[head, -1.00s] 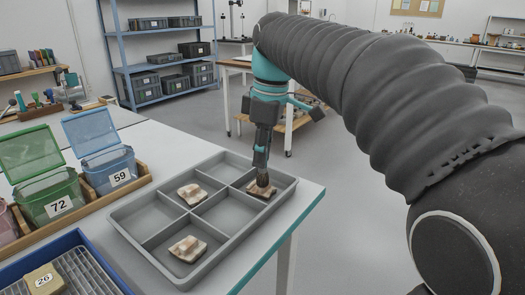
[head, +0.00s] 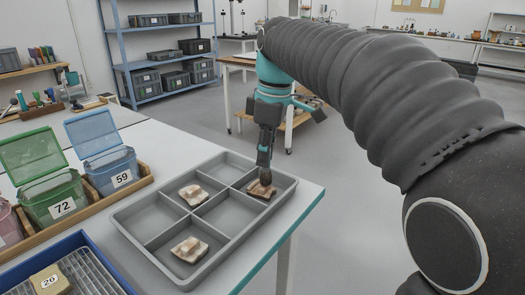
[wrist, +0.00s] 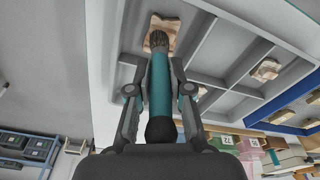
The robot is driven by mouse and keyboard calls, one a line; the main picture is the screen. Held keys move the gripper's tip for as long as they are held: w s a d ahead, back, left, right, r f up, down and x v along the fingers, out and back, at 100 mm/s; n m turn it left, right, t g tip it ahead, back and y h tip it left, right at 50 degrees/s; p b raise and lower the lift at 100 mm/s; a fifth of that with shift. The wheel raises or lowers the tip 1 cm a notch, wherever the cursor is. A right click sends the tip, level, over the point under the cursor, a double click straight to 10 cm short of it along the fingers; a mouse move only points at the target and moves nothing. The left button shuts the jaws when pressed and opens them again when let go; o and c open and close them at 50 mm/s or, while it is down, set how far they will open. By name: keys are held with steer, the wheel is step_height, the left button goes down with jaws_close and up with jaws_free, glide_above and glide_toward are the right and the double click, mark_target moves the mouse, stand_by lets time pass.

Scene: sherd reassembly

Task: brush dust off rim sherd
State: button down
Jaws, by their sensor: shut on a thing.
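My gripper (head: 267,140) is shut on a brush with a teal handle (wrist: 160,88) and points down. The dark bristles (head: 266,175) meet a brown and cream sherd (head: 258,192) in the far right compartment of the grey tray (head: 152,243). In the wrist view the bristles cover part of this sherd (wrist: 163,22). Two paler sherds lie in the same tray, one in the middle left compartment (head: 193,194) and one in the near right compartment (head: 189,250). I cannot tell from the shapes which is the rim sherd. No loose dust is clear.
A green bin marked 72 (head: 60,190) and a blue bin marked 59 (head: 108,163), lids open, stand in a wooden rack left of the tray. A blue-edged crate (head: 70,246) with a numbered block (head: 50,281) is at the near left. The table edge runs close right of the tray.

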steer(key=shift+s+a, duration=0.4)
steer(key=shift+s, duration=0.2)
steer(key=shift+w+d+p, duration=0.35)
steer(key=shift+w+d, duration=0.15)
steer(key=shift+w, duration=0.25)
steer(key=shift+r, duration=3)
steer(key=shift+r, duration=1.45)
steer(key=shift+f, duration=0.1)
steer(key=shift+f+b, duration=2.1)
steer(key=shift+f, duration=1.2)
